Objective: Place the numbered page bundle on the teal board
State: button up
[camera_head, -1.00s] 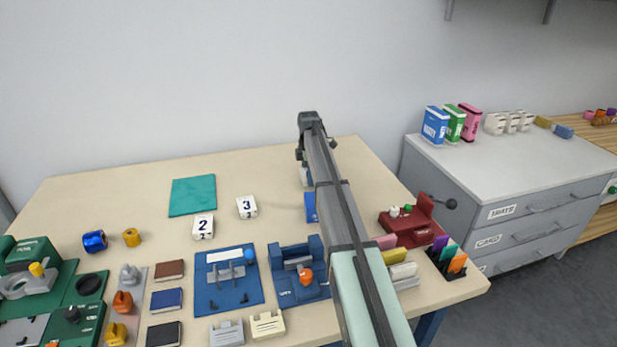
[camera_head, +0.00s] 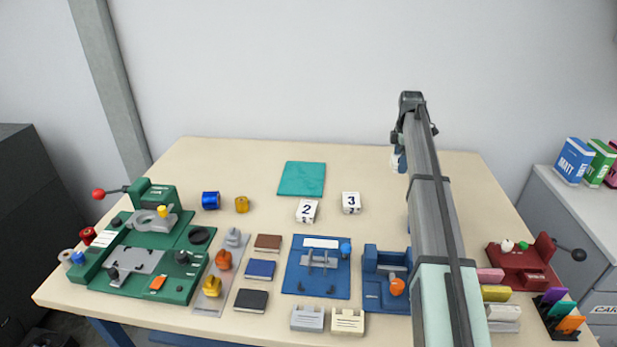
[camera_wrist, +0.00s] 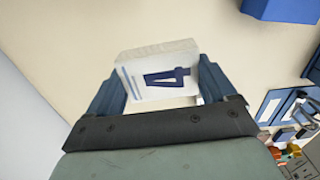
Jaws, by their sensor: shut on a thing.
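A white page bundle marked 4 (camera_wrist: 165,75) is between the two blue fingers of my gripper (camera_wrist: 160,92) in the wrist view. In the head view a small white part of this bundle (camera_head: 395,164) shows beside my gripper (camera_head: 399,156), at the back right of the table. The teal board (camera_head: 302,179) lies flat and bare at the back middle, left of my gripper. White bundles marked 2 (camera_head: 307,211) and 3 (camera_head: 351,203) stand on the table in front of the board and to its right.
A green machine (camera_head: 135,262) fills the left of the table (camera_head: 240,165). Blue fixtures (camera_head: 318,272), small books (camera_head: 260,269) and orange pieces stand along the front. A red press (camera_head: 520,262) stands at the right. The tabletop between the board and my gripper is clear.

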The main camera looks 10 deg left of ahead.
aim_at(303, 177)
jog(key=w+a+r+n, duration=0.1)
jog(key=w+a+n, duration=0.15)
jog(key=a, duration=3.15)
jog(key=shift+w+f+m, duration=0.15)
jog(key=shift+f+m, duration=0.35)
jog(key=shift+f, duration=1.1)
jog(key=shift+w+f+m, duration=0.1)
jog(key=shift+f+m, duration=0.35)
jog(key=shift+f, duration=1.15)
jog(key=shift+w+f+m, duration=0.15)
jog(key=shift+f+m, duration=0.35)
jog(key=shift+f, duration=1.1)
jog(key=shift+f, duration=0.2)
jog(key=o, duration=0.9)
jog(key=shift+r, duration=0.1)
notch_tip(303, 177, up, 12)
jog(key=shift+r, duration=0.1)
